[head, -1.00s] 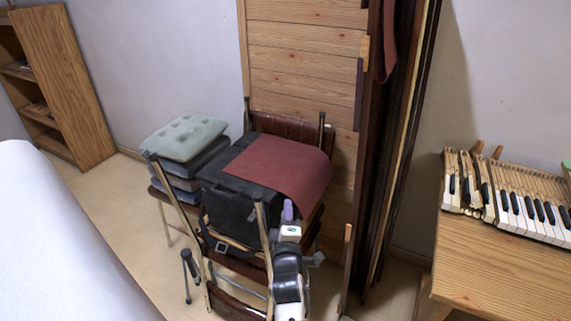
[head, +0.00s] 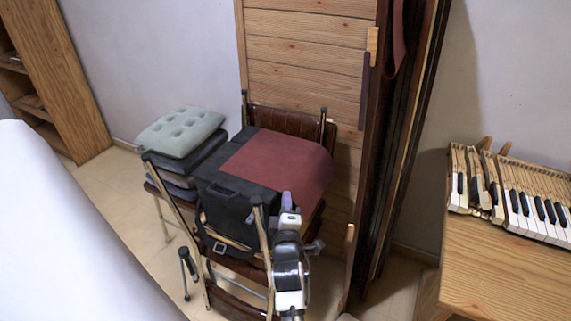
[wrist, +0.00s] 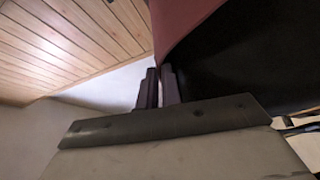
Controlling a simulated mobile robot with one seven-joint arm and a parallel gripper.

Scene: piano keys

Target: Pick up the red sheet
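The red sheet (head: 281,166) lies over the top of a black bag (head: 232,203) on a chair, its right end curving down over the side. In the wrist view part of the sheet (wrist: 182,22) shows at the top, beside a dark surface. My gripper (head: 286,201) is upright in front of the bag, just below the sheet's near edge in the head view. In the wrist view its two dark fingers (wrist: 159,87) are close together with nothing visible held. The sheet's edge appears just beyond the fingertips; I cannot tell whether they touch.
The chair's metal frame (head: 262,235) stands close to my arm. Stacked cushions (head: 181,132) sit to the left. Wooden panels (head: 305,60) and dark boards (head: 400,130) stand behind. A wooden table (head: 510,275) with piano keys (head: 530,215) is at the right.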

